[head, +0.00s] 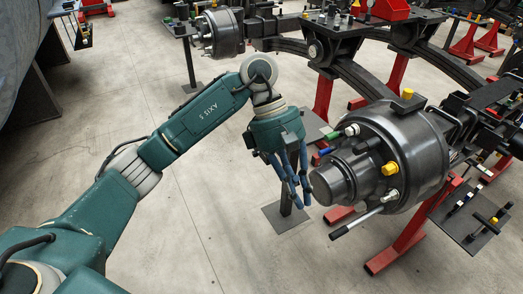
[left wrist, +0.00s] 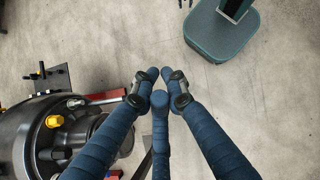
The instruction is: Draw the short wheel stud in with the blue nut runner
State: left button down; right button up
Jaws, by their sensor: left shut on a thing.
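My left gripper (head: 293,200) hangs with its fingers pointing down, just left of the wheel hub (head: 420,145) and apart from it. Its dark blue fingers close together at the tips in the left wrist view (left wrist: 158,80); whatever is between them cannot be made out. A small blue tool end (head: 326,151) shows behind the gripper, beside a green one (head: 333,135), at the hub's upper left; whether the blue one is the nut runner is unclear. I cannot tell which stud is the short one. My right gripper is not in view.
A bar with a black grip (head: 355,222) sticks out low from the hub face. Red stands (head: 405,235) support the axle. A dark side table (head: 475,225) with small parts is at right. A stand's base plate (head: 287,218) lies below the gripper. Open floor is at left.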

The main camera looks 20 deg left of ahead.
pick_arm(q)
jog(key=w+a+n+t+h, duration=0.3)
jog(key=w+a+n+t, duration=0.7)
jog(key=a+n+t, duration=0.2)
jog(key=shift+a+f+n+p, duration=0.3)
jog(key=shift+a+n, duration=0.4)
jog(key=shift+n, duration=0.5)
jog(key=shift+w+d, duration=0.15)
